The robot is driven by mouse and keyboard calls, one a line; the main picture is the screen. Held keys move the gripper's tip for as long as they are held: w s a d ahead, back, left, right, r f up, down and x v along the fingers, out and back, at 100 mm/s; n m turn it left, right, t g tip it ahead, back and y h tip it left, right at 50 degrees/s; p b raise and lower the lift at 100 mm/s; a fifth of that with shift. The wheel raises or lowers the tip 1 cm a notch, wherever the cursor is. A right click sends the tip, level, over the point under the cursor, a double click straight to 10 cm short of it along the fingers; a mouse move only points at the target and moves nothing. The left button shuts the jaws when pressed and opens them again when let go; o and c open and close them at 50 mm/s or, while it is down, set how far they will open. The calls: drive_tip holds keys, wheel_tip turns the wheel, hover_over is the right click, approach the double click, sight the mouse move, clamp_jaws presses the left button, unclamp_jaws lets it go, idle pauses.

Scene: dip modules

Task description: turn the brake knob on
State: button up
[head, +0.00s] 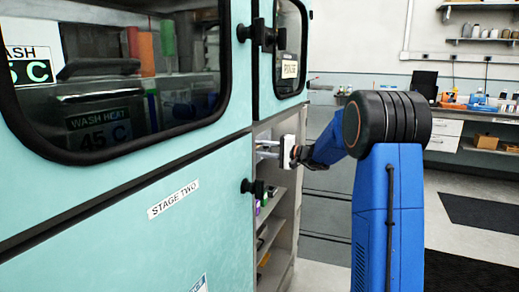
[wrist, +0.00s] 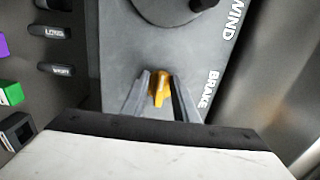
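The brake knob (wrist: 160,86) is a small orange handle on a grey panel, beside the printed word BRAKE in the wrist view. Its narrow part points toward the bottom of that picture. My gripper (wrist: 159,92) has one finger on each side of it, close against it, with little gap visible. In the head view my gripper (head: 268,149) reaches into the open bay of the teal machine, its two silver fingers pointing left. The knob itself is hidden in that view.
A round dark knob (wrist: 178,6) sits above, near the word WIND. Dark labelled buttons (wrist: 55,32) and a green block (wrist: 10,93) are at the left. The teal door (head: 130,215) and shelves (head: 275,215) stand around the bay. Open floor lies right.

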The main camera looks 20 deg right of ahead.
idle(0.3)
drive_tip(key=v, duration=1.7)
drive_tip(key=shift+s+d+r, duration=0.1)
drive_tip(key=shift+d, duration=0.05)
